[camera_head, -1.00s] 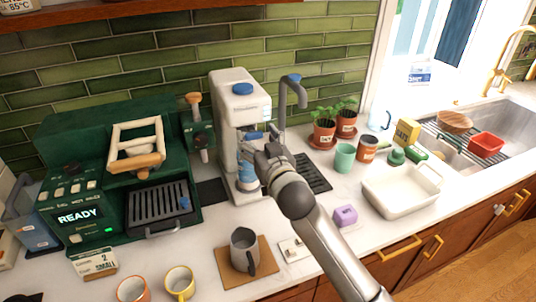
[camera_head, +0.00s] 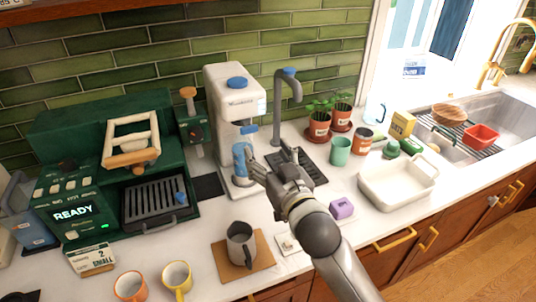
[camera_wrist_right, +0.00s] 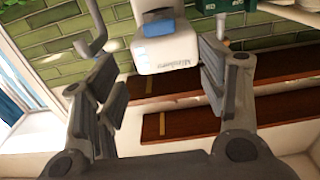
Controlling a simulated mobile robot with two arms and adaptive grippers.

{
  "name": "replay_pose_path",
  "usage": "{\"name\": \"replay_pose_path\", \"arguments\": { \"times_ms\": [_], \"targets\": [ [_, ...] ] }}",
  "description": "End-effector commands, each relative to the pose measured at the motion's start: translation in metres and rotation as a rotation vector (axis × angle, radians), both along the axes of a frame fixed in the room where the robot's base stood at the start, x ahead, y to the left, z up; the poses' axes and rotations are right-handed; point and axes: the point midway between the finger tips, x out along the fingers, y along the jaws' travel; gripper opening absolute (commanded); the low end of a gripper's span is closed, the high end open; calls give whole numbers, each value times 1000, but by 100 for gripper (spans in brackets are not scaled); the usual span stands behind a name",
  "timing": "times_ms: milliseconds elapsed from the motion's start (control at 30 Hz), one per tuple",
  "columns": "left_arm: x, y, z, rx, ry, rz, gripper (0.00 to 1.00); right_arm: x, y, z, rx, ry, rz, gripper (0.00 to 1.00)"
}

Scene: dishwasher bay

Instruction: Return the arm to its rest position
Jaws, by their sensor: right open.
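My right gripper (camera_head: 268,166) is open, with its arm coming in from the lower right. It is in front of the white coffee machine (camera_head: 237,100). A blue cup or container (camera_head: 242,160) stands under the machine's spout, just left of the fingertips; contact cannot be told. In the right wrist view my open gripper (camera_wrist_right: 160,90) has nothing between its fingers, and the machine's white top (camera_wrist_right: 165,48) shows beyond them. My left gripper is in neither view.
A purple block (camera_head: 341,209) and a white basin (camera_head: 398,184) are to the right. A green machine (camera_head: 110,170) stands left. Orange (camera_head: 130,287) and yellow (camera_head: 177,279) mugs are at the front.

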Motion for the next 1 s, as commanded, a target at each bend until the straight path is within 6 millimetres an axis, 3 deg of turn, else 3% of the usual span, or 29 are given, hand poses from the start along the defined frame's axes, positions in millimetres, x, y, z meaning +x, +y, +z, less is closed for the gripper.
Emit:
{"name": "replay_pose_path", "arguments": {
  "times_ms": [167,233,367,467,633,800,1000],
  "targets": [
    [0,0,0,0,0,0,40,0,-1,-2,0,4,-2,66],
    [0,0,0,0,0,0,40,-4,-5,-11,-4,31,-12,66],
    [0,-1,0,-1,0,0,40,-24,-30,-56,-29,175,-66,66],
    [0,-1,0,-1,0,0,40,-59,-60,-111,-71,360,-121,66],
    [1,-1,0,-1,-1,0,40,-143,-106,-191,-162,684,-174,66],
    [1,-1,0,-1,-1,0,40,-217,-134,-233,-234,917,-181,66],
    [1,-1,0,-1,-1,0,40,-290,-156,-256,-298,1126,-165,66]
  ]
}}
